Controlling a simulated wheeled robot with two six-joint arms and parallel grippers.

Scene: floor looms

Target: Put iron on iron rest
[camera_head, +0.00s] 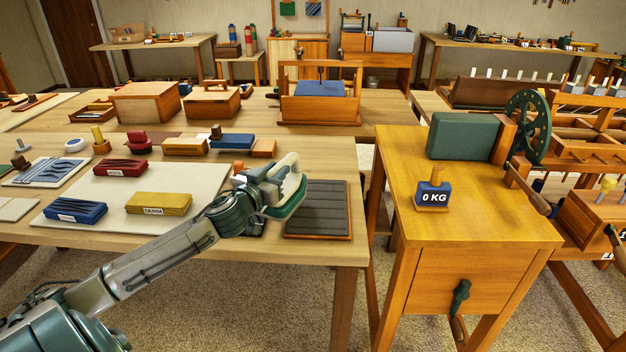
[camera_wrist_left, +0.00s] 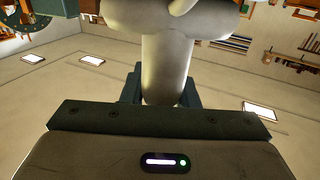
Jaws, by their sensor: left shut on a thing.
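The iron (camera_head: 291,178) has a cream handle and a green base. My left gripper (camera_head: 268,186) is shut on it, left of the iron rest's middle. The iron appears tilted and raised above the table; its exact height is hard to tell. In the left wrist view the cream part of the iron (camera_wrist_left: 160,48) fills the space between the fingers of my left gripper (camera_wrist_left: 160,92). The iron rest (camera_head: 322,212) is a dark ribbed pad in a wooden frame, flat near the table's front right corner. The iron overlaps its left edge in the picture. My right gripper is out of view.
The table (camera_head: 330,160) holds a pale board (camera_head: 105,215) with a red box (camera_head: 120,168), blue box (camera_head: 76,210) and yellow box (camera_head: 158,203). Right of a gap stands a wooden cabinet (camera_head: 470,160) with a blue "0 KG" block (camera_head: 433,196).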

